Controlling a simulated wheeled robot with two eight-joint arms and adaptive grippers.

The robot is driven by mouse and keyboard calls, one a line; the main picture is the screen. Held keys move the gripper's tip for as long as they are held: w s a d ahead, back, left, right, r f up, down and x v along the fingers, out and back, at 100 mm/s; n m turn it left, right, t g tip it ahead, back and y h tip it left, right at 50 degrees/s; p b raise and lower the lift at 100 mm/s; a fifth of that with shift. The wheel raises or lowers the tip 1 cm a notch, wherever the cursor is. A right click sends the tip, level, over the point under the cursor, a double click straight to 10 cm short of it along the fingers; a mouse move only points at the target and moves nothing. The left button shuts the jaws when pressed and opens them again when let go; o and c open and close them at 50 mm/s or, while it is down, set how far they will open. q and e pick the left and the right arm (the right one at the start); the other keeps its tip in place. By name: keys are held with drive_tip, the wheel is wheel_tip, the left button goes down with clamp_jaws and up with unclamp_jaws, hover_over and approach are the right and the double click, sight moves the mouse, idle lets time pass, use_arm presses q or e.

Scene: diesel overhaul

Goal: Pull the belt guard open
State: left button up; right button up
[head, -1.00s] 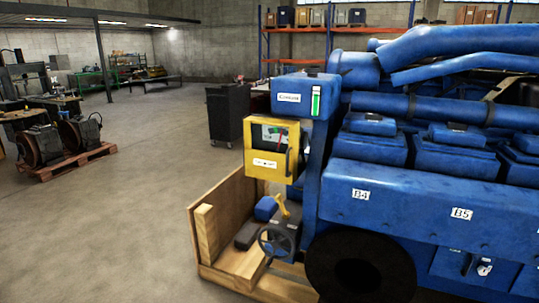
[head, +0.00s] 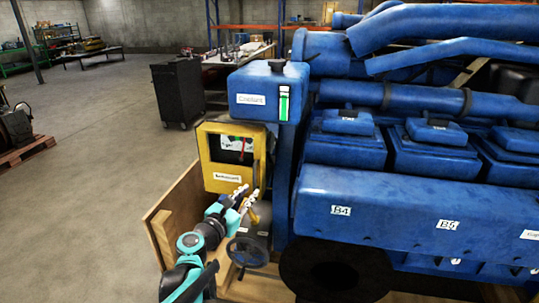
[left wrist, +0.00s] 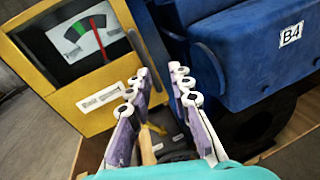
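No part is clearly labelled as the belt guard, so I cannot tell for sure which panel it is. At the engine's left end, a blue panel (left wrist: 174,18) with dark bar handles shows in the left wrist view, beside the yellow gauge box (head: 233,141). One bar handle (left wrist: 208,62) is right of my fingertips. My left gripper (head: 247,193) is just below and in front of the yellow box, near the engine's end. In the left wrist view its fingers (left wrist: 160,82) are apart with nothing between the tips. My right gripper is out of view.
The blue coolant tank (head: 268,92) stands above the yellow box. A handwheel (head: 248,252) and the wooden crate wall (head: 176,213) are close to my left arm. A large dark round wheel (head: 335,268) is at lower right. Open floor lies to the left.

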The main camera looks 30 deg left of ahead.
sight(254, 175)
use_arm(q)
drive_tip(key=shift+w+a+r+n+t+y+b, duration=0.1)
drive_tip(key=shift+w+a+r+n+y+b, duration=0.2)
drive_tip(key=shift+w, duration=1.15)
drive_tip(key=shift+w+a+r+n+t+y+b, duration=0.1)
drive_tip(key=shift+w+a+n+b, duration=0.3)
drive_tip(key=shift+w, duration=1)
drive_tip(key=shift+w+a+r+n+t+y+b, duration=0.15)
drive_tip(key=shift+w+a+n, duration=0.35)
drive_tip(key=shift+w, duration=0.95)
clamp_jaws()
